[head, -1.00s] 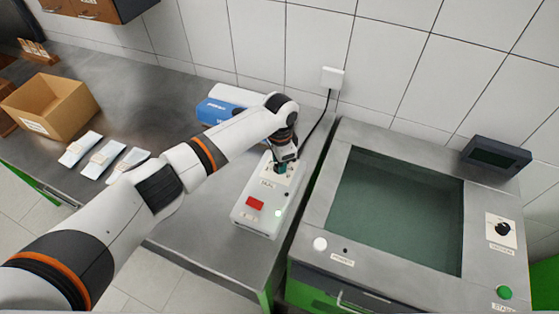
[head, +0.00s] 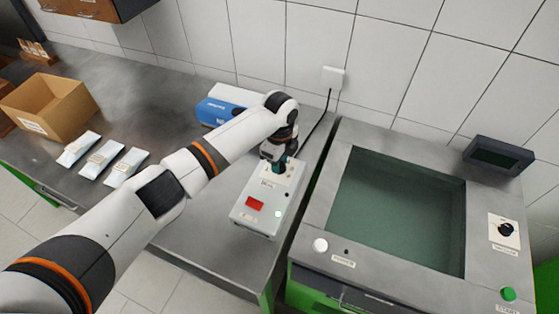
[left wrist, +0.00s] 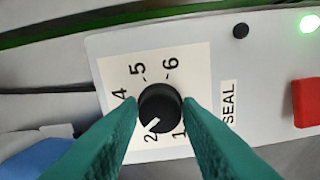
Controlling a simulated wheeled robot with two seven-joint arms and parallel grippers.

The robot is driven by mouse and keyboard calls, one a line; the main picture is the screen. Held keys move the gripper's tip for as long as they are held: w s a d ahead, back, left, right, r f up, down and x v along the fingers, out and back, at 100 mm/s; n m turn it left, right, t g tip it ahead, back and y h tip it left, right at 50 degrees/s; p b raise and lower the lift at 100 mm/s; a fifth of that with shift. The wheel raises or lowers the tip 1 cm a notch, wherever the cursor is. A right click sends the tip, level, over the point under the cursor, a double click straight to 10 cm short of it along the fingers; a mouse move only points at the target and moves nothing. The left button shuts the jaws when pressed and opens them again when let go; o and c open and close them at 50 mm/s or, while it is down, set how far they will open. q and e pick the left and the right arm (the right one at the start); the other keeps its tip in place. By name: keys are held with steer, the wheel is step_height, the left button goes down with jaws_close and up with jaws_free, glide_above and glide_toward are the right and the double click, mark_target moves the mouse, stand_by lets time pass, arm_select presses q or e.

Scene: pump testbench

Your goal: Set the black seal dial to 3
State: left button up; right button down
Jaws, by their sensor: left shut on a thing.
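The black seal dial (left wrist: 160,106) shows in the left wrist view on a pale numbered plate beside the word SEAL. Its white pointer mark faces the 2. The numbers 1, 2, 4, 5 and 6 show; the 3 is hidden, seemingly behind the left finger. My left gripper (left wrist: 160,108) has its green fingers on both sides of the dial, shut on it. In the head view my left gripper (head: 278,164) is over the back of the white sealer box (head: 252,214) and hides the dial. My right gripper is not in view.
The box has a red part (head: 255,203) and a lit green lamp (head: 277,214). A blue-and-white box (head: 222,111) lies behind my arm. A machine (head: 395,215) with another black dial (head: 505,229) stands at right. A carton (head: 50,105) and white packets (head: 100,157) are at left.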

arm_select(q)
steer(key=shift+r+m, duration=0.1)
steer(key=shift+m, duration=1.1)
steer(key=o, duration=1)
steer(key=shift+c, duration=0.2)
step_height(320, 180, up, 12)
steer(key=b, duration=0.3)
